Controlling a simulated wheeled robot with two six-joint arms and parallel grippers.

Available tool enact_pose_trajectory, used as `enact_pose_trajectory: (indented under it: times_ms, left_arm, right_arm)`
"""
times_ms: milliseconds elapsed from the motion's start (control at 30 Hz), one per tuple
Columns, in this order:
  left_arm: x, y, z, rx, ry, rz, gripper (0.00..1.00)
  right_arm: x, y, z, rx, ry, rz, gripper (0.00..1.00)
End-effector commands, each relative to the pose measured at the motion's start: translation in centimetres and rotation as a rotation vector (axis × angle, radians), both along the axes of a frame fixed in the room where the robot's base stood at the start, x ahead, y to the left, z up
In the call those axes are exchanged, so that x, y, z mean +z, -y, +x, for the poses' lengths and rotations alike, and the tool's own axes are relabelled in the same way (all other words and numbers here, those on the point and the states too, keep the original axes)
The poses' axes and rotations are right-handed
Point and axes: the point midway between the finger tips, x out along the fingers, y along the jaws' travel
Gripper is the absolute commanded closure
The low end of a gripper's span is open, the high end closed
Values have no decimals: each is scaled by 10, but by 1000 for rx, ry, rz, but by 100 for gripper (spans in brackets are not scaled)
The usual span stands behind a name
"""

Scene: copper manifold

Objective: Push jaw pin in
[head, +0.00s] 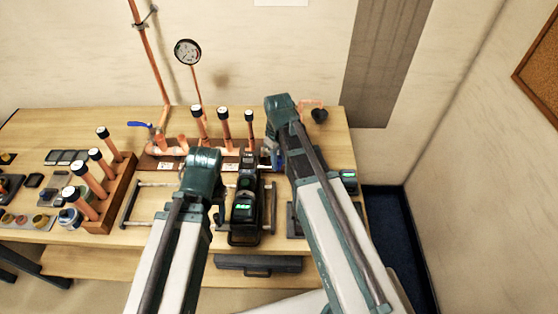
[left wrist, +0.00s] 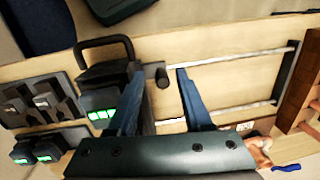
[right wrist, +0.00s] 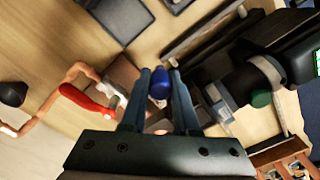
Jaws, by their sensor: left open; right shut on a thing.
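The black press tool (head: 240,228) with a lit green display stands on the bench, with a grey metal collar (right wrist: 265,72) at its head. A round green knob (right wrist: 261,98) shows beside the collar; I cannot tell whether it is the jaw pin. My left gripper (head: 220,208) is open beside the tool. In the left wrist view, a short black cylinder (left wrist: 162,77) shows between its spread fingers, not visibly gripped. My right gripper (right wrist: 160,75) is shut on a blue rounded piece (right wrist: 159,84) near the tool's head. What joins that piece to the grey metal parts is hidden.
Copper pipes with black caps (head: 223,122) rise from a manifold behind the tool. A wooden rack of copper tubes (head: 123,188) stands at left. A red-handled valve (right wrist: 86,102) is close to my right gripper. Metal rails lie left of the tool, with bare bench between them.

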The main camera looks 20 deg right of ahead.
Motion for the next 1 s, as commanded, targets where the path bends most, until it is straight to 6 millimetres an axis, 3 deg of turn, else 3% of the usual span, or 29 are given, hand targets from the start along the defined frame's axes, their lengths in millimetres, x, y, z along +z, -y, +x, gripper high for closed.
enact_pose_trajectory:
  times_ms: [200,433,467,600,1000]
  left_arm:
    - [-1,0,0,0,0,0,50]
    - [-1,0,0,0,0,0,50]
    - [-1,0,0,0,0,0,50]
    - [0,0,0,0,0,0,50]
    - [2,0,0,0,0,0,50]
  right_arm:
    - [-1,-25,8,2,0,0,100]
    - [-1,-24,7,0,0,0,100]
    - [-1,-24,7,0,0,0,68]
    - [-1,-24,7,0,0,0,42]
    - [2,-24,7,0,0,0,41]
